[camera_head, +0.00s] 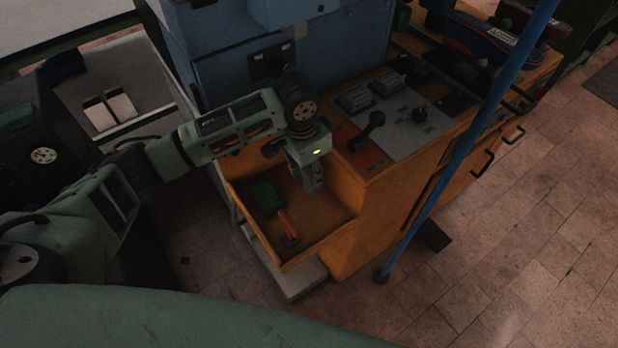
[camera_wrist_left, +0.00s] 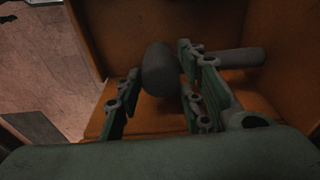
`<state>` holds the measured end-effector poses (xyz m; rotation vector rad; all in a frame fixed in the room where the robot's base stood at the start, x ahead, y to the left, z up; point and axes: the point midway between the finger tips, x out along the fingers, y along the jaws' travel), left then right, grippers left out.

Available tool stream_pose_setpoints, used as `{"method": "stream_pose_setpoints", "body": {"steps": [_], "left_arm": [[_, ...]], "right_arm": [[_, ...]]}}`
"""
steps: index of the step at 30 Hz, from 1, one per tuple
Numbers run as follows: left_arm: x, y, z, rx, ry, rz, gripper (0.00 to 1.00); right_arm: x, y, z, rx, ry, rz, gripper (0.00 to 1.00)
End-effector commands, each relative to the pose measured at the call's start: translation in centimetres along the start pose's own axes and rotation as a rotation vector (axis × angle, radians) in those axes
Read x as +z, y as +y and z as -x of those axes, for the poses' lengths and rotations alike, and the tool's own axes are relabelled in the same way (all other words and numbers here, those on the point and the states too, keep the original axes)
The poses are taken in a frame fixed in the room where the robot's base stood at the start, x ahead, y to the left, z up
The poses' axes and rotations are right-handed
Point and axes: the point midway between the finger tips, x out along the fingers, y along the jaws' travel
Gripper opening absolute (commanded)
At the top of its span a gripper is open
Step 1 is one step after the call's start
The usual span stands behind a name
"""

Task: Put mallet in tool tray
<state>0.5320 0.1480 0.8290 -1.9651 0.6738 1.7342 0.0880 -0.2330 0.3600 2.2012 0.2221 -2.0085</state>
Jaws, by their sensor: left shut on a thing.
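My left gripper (camera_head: 309,168) reaches over the orange-brown tool tray (camera_head: 262,238), an open box at the front of the orange bench. In the left wrist view, its green fingers (camera_wrist_left: 160,75) are shut on the mallet. The mallet's dark grey head (camera_wrist_left: 158,70) sits between the fingers, and its grey handle (camera_wrist_left: 240,58) runs out to the right. The orange tray walls lie behind it. In the head view the mallet is mostly hidden by the gripper, and I cannot tell whether it touches the tray floor. My right gripper is not in view.
A green-headed tool with a red handle (camera_head: 287,225) lies in the tray's left part. Levers and switches sit on the grey control panel (camera_head: 395,115). A blue pole (camera_head: 470,140) stands right of the bench. The blue machine (camera_head: 225,75) rises behind my arm.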

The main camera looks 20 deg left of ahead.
Motion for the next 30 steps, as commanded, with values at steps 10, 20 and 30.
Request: {"method": "stream_pose_setpoints", "body": {"steps": [10,20,30], "left_arm": [[0.6,-0.4,-4.2,-0.001,-0.001,0.001,0.0],[0.6,-0.3,-4.5,-0.001,0.0,0.0,0.0],[0.7,-0.3,-4.7,-0.001,-0.003,0.0,0.54]], "right_arm": [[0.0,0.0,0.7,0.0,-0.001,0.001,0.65],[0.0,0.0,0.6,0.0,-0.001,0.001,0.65],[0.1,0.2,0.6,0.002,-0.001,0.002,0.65]]}}
